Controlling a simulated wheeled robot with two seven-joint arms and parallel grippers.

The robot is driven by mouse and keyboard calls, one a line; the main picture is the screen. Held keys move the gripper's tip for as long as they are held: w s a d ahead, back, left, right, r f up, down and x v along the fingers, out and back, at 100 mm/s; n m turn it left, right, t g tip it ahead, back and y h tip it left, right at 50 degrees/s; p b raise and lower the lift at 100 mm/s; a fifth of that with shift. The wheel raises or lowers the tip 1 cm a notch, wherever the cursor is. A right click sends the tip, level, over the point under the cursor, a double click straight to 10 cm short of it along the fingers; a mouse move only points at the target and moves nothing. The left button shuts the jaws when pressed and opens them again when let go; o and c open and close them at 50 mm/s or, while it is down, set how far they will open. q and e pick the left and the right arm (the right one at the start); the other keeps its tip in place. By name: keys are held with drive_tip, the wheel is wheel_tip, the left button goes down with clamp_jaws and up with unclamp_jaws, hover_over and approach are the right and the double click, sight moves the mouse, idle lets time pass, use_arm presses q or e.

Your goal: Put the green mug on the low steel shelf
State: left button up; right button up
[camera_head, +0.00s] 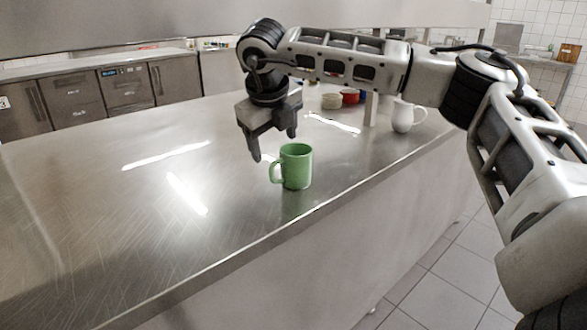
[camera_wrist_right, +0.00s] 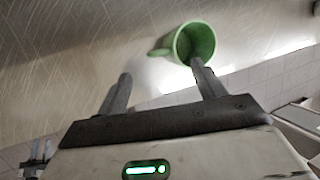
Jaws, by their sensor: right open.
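The green mug (camera_head: 297,166) stands upright on the steel counter (camera_head: 110,215), near its front edge, with its handle to the left. My right gripper (camera_head: 274,148) is open and empty, pointing down just behind and above the mug. In the right wrist view the mug (camera_wrist_right: 195,43) lies beyond the tip of the right-hand finger of my gripper (camera_wrist_right: 160,80); that finger overlaps its rim in the picture, and I cannot tell if they touch. The mug's inside looks empty. I cannot make out which surface is the low steel shelf.
A white jug (camera_head: 403,117), a red item (camera_head: 350,97) and a pale bowl (camera_head: 331,101) stand farther back on the counter, behind my right arm. The left part of the counter is clear. Steel cabinets (camera_head: 75,98) line the back, and tiled floor (camera_head: 440,285) lies in front.

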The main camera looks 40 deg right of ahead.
sight(277, 161)
drive_tip(key=shift+x, duration=0.8)
drive_tip(key=p+x, duration=0.1)
drive_tip(key=x, duration=0.3)
drive_tip(key=shift+w+d, duration=0.1)
drive_tip(key=shift+d, duration=0.05)
drive_tip(key=shift+w+d+f, duration=0.15)
drive_tip(key=shift+w+f, duration=0.05)
drive_tip(key=shift+f, duration=0.4)
drive_tip(key=c, duration=1.3)
drive_tip(key=shift+r, duration=0.1)
clamp_jaws()
